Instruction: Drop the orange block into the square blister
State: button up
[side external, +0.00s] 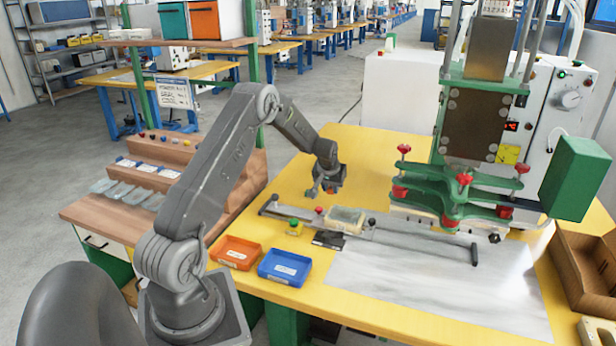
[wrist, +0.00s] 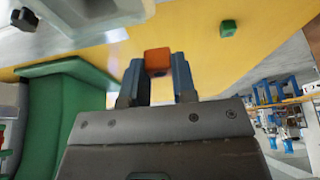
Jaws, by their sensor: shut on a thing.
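The orange block (wrist: 158,62) is held between the two blue fingers of my gripper (wrist: 158,75) in the wrist view. In the side view my gripper (side external: 329,188) is low over the yellow table, behind the metal slide; the block is small and partly hidden there. A clear blister tray (side external: 346,219) sits on the slide, in front and slightly right of my gripper. A clear piece (wrist: 92,10) shows at the top left of the wrist view, apart from the block. I cannot make out the square blister's outline.
A green block (wrist: 228,28) lies on the yellow table. The slide (side external: 410,237) has upright knobs and a handle. The green-framed press (side external: 480,195) stands right. An orange bin (side external: 235,252) and a blue bin (side external: 285,267) are at the front edge.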

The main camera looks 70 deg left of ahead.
jog(key=shift+w+d+f, duration=0.3)
jog(key=shift+d+f, duration=0.45)
jog(key=shift+d, duration=0.35)
jog(key=shift+w+d+f, duration=0.35)
jog(key=shift+d+f, duration=0.45)
jog(key=shift+d, duration=0.25)
jog(key=shift+w+d+f, duration=0.3)
jog(key=shift+d+f, duration=0.45)
jog(key=shift+d, duration=0.35)
jog(key=shift+f, duration=0.4)
jog(key=shift+r, duration=0.1)
jog(key=o, duration=1)
jog(key=shift+c, duration=0.2)
jog(key=c, duration=0.4)
jog(key=shift+c, duration=0.2)
jog(key=shift+r, duration=0.1)
